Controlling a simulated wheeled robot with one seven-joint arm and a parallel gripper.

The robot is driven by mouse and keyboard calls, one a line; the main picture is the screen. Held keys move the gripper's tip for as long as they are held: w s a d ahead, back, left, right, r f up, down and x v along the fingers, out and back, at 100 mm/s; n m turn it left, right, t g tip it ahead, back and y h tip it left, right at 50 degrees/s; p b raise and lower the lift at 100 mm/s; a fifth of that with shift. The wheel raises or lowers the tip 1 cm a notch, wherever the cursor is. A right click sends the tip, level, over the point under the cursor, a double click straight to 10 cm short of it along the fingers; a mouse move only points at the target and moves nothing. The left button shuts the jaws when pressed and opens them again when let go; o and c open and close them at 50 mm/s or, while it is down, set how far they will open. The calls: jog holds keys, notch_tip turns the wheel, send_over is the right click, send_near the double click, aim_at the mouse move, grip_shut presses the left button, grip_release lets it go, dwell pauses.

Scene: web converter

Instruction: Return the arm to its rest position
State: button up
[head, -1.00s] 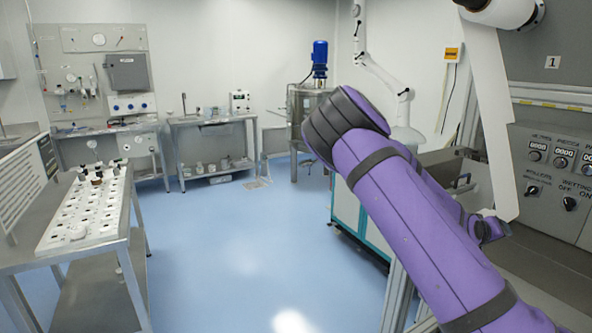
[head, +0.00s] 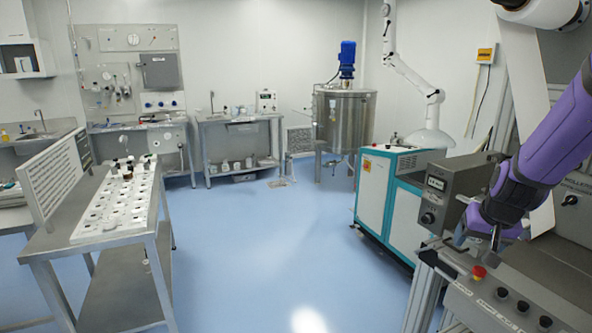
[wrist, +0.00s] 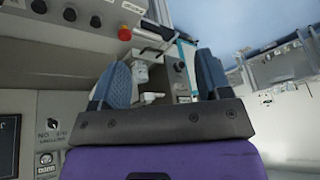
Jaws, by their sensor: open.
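My purple arm comes in from the right edge of the head view and bends down. My gripper (head: 478,242) is at its lower end, small and partly dark, above the control panel of the machine at the right. In the wrist view my gripper (wrist: 160,85) shows two blue ribbed fingers standing well apart, with nothing held between them. The gap looks out on a white and teal cabinet farther off.
A control panel with a red button (head: 479,272) lies close below my gripper. A grey control box (head: 440,197) and a teal-white cabinet (head: 388,200) stand beside it. A steel table (head: 60,245) with a white tray (head: 100,228) is at left. The blue floor (head: 270,240) between is clear.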

jog(key=s+a+r+n, duration=0.2)
jog(key=s+a+r, duration=0.3)
jog(key=s+r, duration=0.3)
jog(key=s+a+r+n, duration=0.2)
jog(key=s+a+r, duration=0.3)
jog(key=s, duration=0.9)
jog(key=shift+s+a+r+t+y, duration=0.15)
jog(key=shift+a+r+t+y, duration=0.2)
jog(key=shift+r, duration=1.45)
